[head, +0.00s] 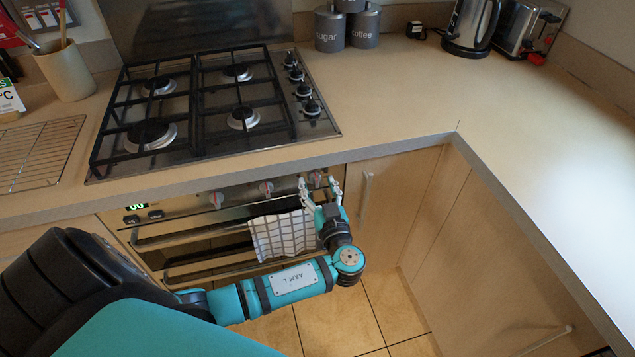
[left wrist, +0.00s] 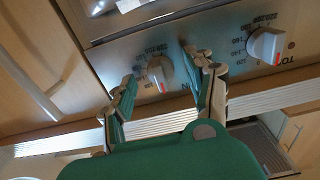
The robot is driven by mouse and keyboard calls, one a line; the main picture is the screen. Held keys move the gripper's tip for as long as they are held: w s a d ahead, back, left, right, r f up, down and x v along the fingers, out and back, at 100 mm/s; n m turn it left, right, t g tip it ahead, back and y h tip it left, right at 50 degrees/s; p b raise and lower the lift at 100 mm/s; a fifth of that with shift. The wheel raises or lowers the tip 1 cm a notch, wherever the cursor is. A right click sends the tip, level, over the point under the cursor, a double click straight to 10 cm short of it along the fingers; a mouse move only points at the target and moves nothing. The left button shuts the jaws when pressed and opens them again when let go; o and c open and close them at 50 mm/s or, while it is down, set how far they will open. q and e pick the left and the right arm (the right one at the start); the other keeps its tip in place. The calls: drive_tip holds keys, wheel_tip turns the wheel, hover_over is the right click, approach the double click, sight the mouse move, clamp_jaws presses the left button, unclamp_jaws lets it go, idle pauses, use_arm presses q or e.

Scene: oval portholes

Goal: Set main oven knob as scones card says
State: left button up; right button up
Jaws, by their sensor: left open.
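The oven front has a steel panel with three knobs in the head view: a left knob (head: 217,199), a middle knob (head: 266,187) and a right knob (head: 316,178). My left gripper (head: 319,188) is open at the right knob. In the left wrist view its fingers (left wrist: 158,72) stand on either side of a knob (left wrist: 160,75) with a red mark; contact cannot be told. Another knob (left wrist: 264,44) beside partly visible lettering "TO" is to the right there. A card (head: 9,97) showing "°C" is cut off at the left edge; its other text is unreadable.
A checked towel (head: 283,236) hangs on the oven handle below the panel, close to my left arm. The worktop edge overhangs the knobs. A gas hob (head: 210,105) sits above. A cupboard handle (head: 365,190) is just right of the gripper.

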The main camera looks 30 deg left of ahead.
use_arm(q)
drive_tip(key=shift+w+a, duration=0.2)
drive_tip(key=shift+a, duration=0.05)
clamp_jaws()
